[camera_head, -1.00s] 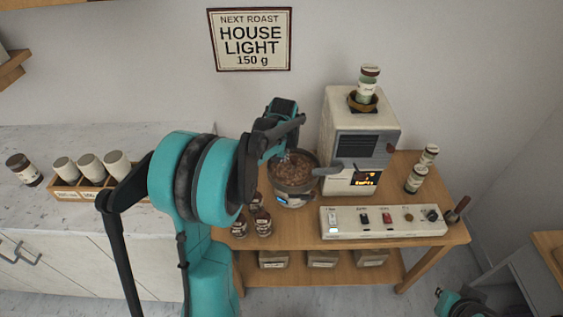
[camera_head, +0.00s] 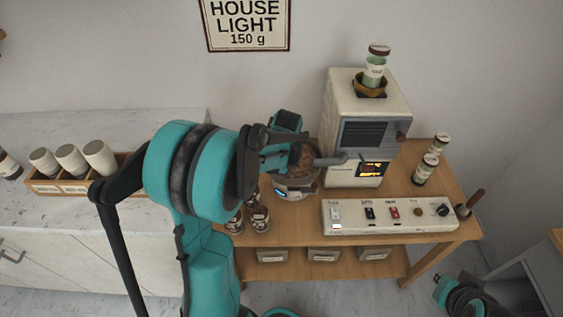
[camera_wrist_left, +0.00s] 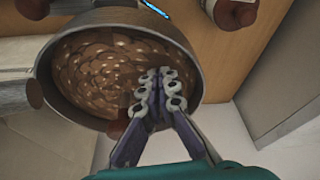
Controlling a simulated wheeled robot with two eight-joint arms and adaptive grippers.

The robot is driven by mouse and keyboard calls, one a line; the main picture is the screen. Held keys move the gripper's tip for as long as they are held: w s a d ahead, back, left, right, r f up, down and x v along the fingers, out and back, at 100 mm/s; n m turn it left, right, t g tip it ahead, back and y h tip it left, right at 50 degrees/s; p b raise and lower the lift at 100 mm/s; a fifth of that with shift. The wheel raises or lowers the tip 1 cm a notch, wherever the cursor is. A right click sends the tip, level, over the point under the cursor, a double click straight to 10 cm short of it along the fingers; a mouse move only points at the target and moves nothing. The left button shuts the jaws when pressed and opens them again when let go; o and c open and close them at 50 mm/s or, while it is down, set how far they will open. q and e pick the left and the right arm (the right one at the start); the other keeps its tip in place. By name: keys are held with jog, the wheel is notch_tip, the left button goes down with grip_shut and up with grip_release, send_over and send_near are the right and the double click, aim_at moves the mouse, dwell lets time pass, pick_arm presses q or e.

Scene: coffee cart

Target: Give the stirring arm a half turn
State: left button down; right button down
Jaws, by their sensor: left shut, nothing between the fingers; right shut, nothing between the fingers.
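A round metal pan (camera_head: 296,190) of brown beans stands on the wooden cart, in front of the white roaster (camera_head: 369,105). In the left wrist view the pan's rim (camera_wrist_left: 190,50) surrounds the beans (camera_wrist_left: 95,62). My left gripper (camera_wrist_left: 160,90) is shut and empty, its fingertips over the beans near the rim. A dark red-brown knob (camera_wrist_left: 137,111) shows right beside the fingers, perhaps part of the stirring arm; contact is unclear. The rest of the stirring arm cannot be made out. In the head view my left arm hides part of the pan. My right gripper (camera_head: 468,300) is at the lower right, away from the cart.
A switch panel (camera_head: 388,214) lies at the cart's front right. Small jars (camera_head: 259,219) stand left of it, and two more (camera_head: 426,172) stand right of the roaster. Cups (camera_head: 68,159) sit in a wooden box on the left counter. A grey spout-like part (camera_head: 330,160) juts over the pan.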

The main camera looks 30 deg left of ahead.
pick_arm(q)
jog(key=shift+w+f, duration=0.1)
jog(key=shift+f, duration=0.1)
jog(key=shift+a, duration=0.1)
jog(key=shift+w+a, duration=0.55)
jog(key=shift+a, duration=0.15)
jog(key=shift+s, duration=0.1)
